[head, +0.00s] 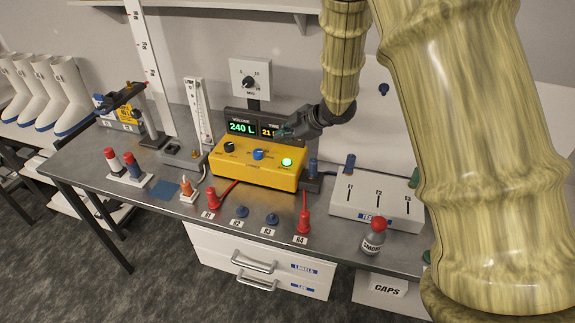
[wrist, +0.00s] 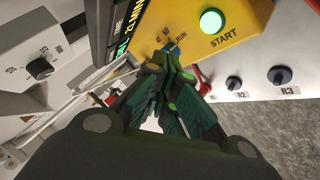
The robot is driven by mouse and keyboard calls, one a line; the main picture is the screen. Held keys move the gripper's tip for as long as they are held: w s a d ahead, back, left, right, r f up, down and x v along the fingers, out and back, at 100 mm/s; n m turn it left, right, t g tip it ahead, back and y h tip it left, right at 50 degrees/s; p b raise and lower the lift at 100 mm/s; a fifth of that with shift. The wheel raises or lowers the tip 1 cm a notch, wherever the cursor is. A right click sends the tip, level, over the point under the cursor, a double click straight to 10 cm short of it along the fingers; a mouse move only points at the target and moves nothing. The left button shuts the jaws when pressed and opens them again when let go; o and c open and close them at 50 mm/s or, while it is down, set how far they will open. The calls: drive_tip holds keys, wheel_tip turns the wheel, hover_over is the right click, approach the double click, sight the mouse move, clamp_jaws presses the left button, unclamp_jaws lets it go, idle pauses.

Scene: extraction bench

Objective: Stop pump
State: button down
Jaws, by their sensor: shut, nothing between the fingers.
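The yellow pump box (head: 240,173) sits on the bench with a black knob (head: 229,147), a blue knob (head: 258,154) and a lit green button (head: 287,162) on its top. In the wrist view, the lit button (wrist: 211,21) is marked START. My gripper (head: 281,133) is shut and empty, above the back of the box and in front of the displays. In the wrist view, my gripper's fingertips (wrist: 170,55) are by the blue knob (wrist: 171,47), near a RUN mark, and partly hide it. I cannot tell whether they touch it.
A display (head: 242,127) behind the box reads 240 L. Red and blue valve knobs line the front, including a red one marked R4 (head: 304,222). A white box (head: 350,208) and a red-capped bottle (head: 374,237) stand right. A gauge (head: 197,110) stands left.

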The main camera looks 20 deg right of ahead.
sight(285, 163)
wheel_tip(285, 163, down, 4)
drive_tip(key=b, duration=0.3)
drive_tip(key=shift+f+b, duration=0.65)
drive_tip(key=shift+f, duration=0.45)
drive_tip(key=shift+f, duration=0.1)
idle(0.5)
drive_tip(key=shift+f, duration=0.35)
drive_tip(key=shift+f, duration=0.4)
idle(0.9)
drive_tip(key=shift+r, duration=0.15)
drive_tip(key=shift+r+p, duration=0.65)
drive_tip(key=shift+r, duration=0.05)
drive_tip(key=shift+r+p, duration=2.3)
drive_tip(key=shift+r, duration=0.25)
